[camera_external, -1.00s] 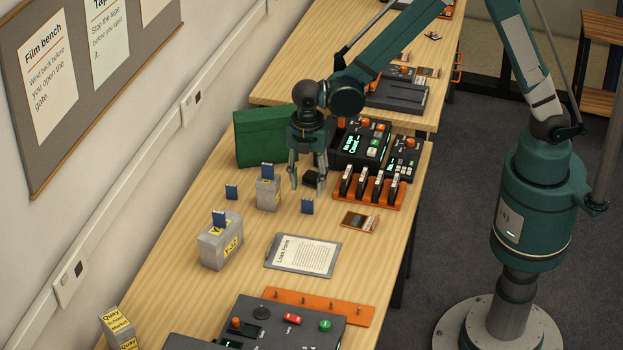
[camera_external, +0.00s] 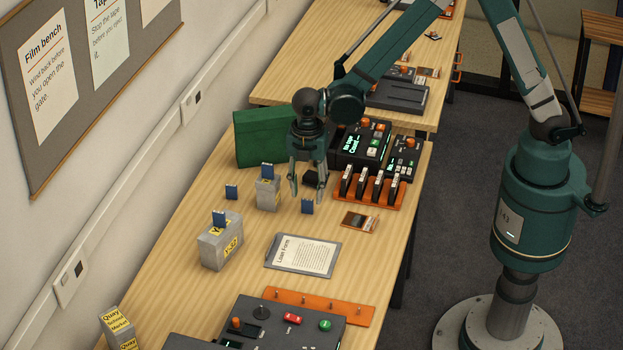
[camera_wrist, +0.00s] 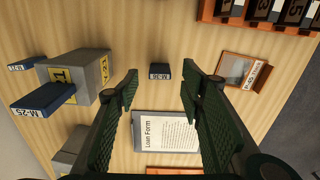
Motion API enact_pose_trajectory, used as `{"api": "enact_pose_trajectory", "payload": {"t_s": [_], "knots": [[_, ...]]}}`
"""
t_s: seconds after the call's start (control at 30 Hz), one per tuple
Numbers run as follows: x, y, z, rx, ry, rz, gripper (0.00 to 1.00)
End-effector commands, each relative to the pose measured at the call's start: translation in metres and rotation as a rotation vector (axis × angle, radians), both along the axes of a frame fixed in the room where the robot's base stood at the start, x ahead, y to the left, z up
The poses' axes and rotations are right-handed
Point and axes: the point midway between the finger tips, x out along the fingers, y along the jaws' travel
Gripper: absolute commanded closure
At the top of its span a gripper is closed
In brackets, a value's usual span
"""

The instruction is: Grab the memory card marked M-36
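A small dark blue memory card (camera_wrist: 160,72) stands on the bench, its white label reading what looks like M-36. It also shows as a blue card (camera_external: 307,207) in the external view. My gripper (camera_external: 307,190) points down just above and behind this card. In the wrist view my gripper (camera_wrist: 159,88) is open and empty, with the card beyond and between its two fingertips. Another blue card marked M-25 (camera_wrist: 43,96) sticks out of a grey box (camera_wrist: 92,75) at the left. A further blue card (camera_wrist: 20,66) has a label too small to read.
A clipboard with a loan form (camera_external: 303,256) lies in front. An orange rack (camera_external: 367,198) with several black cartridges and a small brown item (camera_external: 360,221) are to the right. Grey boxes (camera_external: 220,246) stand left, a green box (camera_external: 262,136) behind. Bench around the card is clear.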

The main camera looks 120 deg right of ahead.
Motion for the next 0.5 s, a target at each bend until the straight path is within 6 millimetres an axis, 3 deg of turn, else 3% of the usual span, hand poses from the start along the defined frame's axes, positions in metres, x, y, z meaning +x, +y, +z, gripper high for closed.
{"api": "enact_pose_trajectory", "payload": {"t_s": [0.17, 0.5], "knots": [[0.001, 0.0, -0.006, 0.0, 0.0, 0.0, 0.61], [0.002, 0.001, -0.04, 0.0, 0.0, 0.0, 0.61]]}}
